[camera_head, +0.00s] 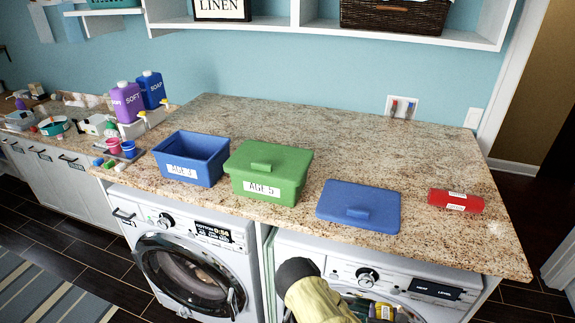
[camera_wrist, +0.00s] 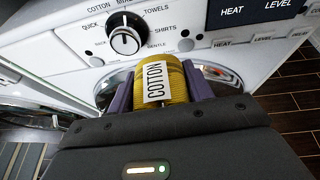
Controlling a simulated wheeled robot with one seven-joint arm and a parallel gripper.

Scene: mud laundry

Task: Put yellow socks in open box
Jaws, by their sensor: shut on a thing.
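The yellow socks (camera_wrist: 176,80) are a ribbed roll with a white "COTTON" label. My gripper (camera_wrist: 160,88) is shut on them, one purple finger on each side. In the head view the yellow socks (camera_head: 381,312) show only in part at the bottom edge, in front of the right-hand machine and below the counter top. The open box (camera_head: 205,175) is blue with an "AGE" label, its digit hard to read. It stands lidless on the counter, up and left of my gripper. I see no socks in it, but its floor is partly hidden.
A closed green box (camera_head: 268,175) labelled "AGE 5" stands right of the blue box. A blue lid (camera_head: 358,205) lies flat farther right, then a red roll (camera_head: 456,200). Bottles (camera_head: 128,102) and small items stand at left. The counter (camera_head: 330,130) behind the boxes is clear.

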